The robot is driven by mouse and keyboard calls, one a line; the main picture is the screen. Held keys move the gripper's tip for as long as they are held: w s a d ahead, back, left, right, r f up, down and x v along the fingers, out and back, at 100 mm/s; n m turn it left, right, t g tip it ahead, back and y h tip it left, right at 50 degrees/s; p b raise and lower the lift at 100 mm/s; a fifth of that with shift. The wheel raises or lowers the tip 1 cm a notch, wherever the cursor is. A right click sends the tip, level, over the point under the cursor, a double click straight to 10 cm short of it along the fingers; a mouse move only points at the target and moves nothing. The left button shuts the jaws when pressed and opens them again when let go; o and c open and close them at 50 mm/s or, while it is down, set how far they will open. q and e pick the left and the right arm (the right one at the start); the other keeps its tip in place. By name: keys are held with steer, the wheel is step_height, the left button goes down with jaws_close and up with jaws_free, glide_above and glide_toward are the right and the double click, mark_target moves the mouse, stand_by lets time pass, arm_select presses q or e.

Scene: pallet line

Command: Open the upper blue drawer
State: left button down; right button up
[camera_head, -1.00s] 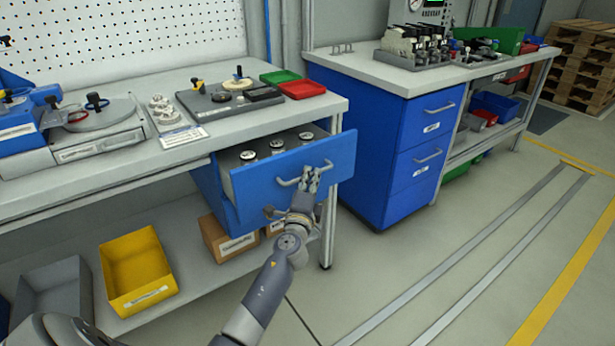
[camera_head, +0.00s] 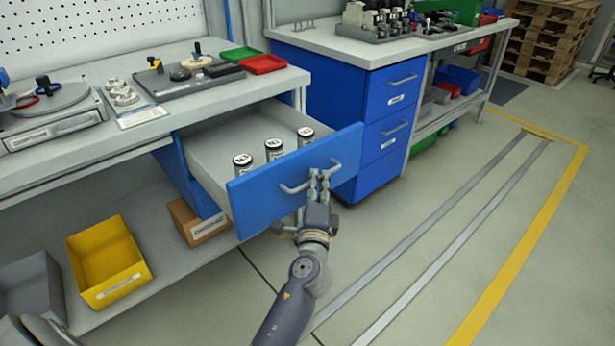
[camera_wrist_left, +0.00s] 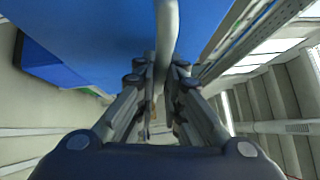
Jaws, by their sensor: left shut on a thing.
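The upper blue drawer (camera_head: 262,197) under the left workbench is pulled well out in the head view, its grey inside showing. Several small cans (camera_head: 274,150) stand upright in it behind the front panel. My left gripper (camera_head: 319,180) is shut on the drawer's handle (camera_head: 294,188), at the right part of the bar. In the left wrist view the handle (camera_wrist_left: 167,35) runs between the two fingers (camera_wrist_left: 162,75), in front of the blue panel. My right gripper is not in view.
A yellow bin (camera_head: 107,262) and a grey bin (camera_head: 30,287) are on the shelf below. A second blue drawer cabinet (camera_head: 386,125) stands behind to the right. The bench top (camera_head: 60,150) holds trays and fixtures. The floor at right is open.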

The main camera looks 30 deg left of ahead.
arm_select(q)
steer(key=shift+s+d+f, duration=0.1)
steer(key=shift+s+d, duration=0.1)
steer(key=shift+d, duration=0.25)
steer(key=shift+s+d, duration=0.2)
steer(key=shift+d, duration=0.25)
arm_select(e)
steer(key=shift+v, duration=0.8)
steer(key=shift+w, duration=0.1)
arm_select(q)
steer(key=c, duration=1.7)
jaws_free()
steer(key=v, duration=1.2)
